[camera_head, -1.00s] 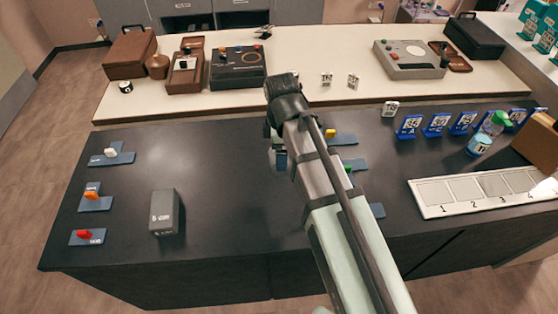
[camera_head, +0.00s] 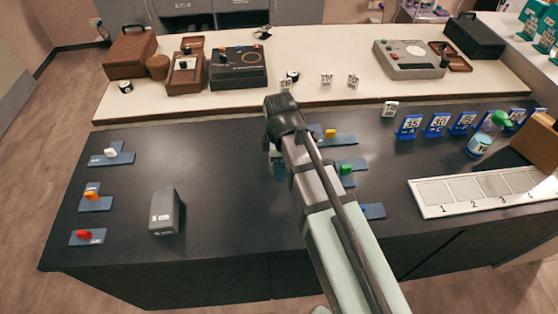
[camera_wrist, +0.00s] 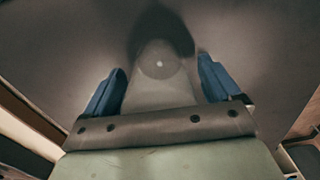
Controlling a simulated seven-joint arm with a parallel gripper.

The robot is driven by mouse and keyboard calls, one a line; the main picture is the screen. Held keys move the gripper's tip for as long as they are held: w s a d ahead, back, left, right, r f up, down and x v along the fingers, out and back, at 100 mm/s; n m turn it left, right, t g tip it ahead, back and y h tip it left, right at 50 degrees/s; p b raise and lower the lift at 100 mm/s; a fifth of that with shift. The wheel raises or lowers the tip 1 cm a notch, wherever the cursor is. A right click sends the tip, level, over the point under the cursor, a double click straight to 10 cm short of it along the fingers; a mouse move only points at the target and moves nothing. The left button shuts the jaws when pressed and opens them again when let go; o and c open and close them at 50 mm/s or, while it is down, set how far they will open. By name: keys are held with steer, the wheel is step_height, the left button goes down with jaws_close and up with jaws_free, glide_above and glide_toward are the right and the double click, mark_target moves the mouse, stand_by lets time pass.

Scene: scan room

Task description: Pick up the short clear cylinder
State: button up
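A short clear, greyish round form, which looks like the clear cylinder (camera_wrist: 158,88), shows in the wrist view with a bright spot near its top. My gripper (camera_wrist: 161,66) is open, with one blue finger on each side of it and a visible gap to each finger. I cannot tell how far below the fingertips it stands. In the head view my gripper (camera_head: 277,166) hangs low over the middle of the dark table, mostly hidden by my arm. The cylinder cannot be made out there.
The dark table (camera_head: 235,215) holds a grey box (camera_head: 166,212) and blue-based colored switches, including a red one (camera_head: 87,236), at left. Green (camera_head: 346,170) and yellow (camera_head: 330,133) ones sit close right of my arm. A numbered white tray (camera_head: 432,205) lies right.

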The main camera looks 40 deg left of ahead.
steer(key=c, duration=1.3)
steer(key=shift+o, duration=0.2)
steer(key=shift+r, duration=0.2)
